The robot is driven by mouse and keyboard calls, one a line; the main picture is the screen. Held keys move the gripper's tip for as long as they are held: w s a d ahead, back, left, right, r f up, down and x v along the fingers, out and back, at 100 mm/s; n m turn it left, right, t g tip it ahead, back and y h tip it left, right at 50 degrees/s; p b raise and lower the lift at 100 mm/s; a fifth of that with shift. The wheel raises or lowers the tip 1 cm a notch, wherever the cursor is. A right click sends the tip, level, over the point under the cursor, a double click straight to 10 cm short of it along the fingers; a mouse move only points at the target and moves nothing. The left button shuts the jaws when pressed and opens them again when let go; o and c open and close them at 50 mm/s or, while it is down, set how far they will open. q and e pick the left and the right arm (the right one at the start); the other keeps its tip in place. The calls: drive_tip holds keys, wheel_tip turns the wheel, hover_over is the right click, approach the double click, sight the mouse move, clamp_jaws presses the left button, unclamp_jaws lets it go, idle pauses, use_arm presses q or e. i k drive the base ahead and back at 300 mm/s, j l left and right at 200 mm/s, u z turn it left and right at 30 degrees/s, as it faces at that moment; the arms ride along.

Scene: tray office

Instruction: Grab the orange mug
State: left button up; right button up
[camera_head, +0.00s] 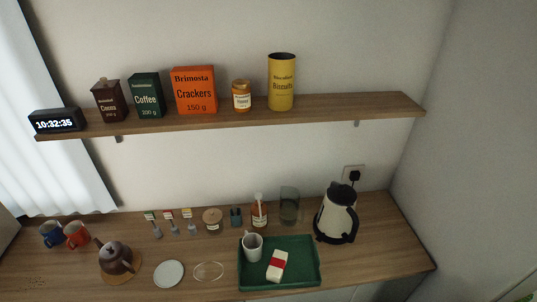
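An orange mug (77,235) stands upright on the wooden counter (210,286) at the far left. It is right beside a blue mug (52,234), and I cannot tell whether the two touch. A brown teapot (116,258) on a round mat stands to the right of the orange mug and a little nearer. Neither of my grippers shows in the head view.
A green tray (307,280) holds a white mug (252,245) and a white packet with a red band (277,264). A white plate (169,273) lies mid-counter. A kettle (337,214) stands at right. A shelf (340,105) with boxes and tins hangs above.

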sight(76, 233)
drive_tip(key=u, duration=1.85)
drive_tip(key=i+j+z, duration=0.1)
drive_tip(key=z, duration=0.35)
drive_tip(key=j+z, duration=0.2)
drive_tip(key=z, duration=0.25)
drive_tip(key=i+j+z, duration=0.1)
drive_tip(key=z, duration=0.35)
drive_tip(key=j+z, duration=0.3)
drive_tip(key=z, duration=0.15)
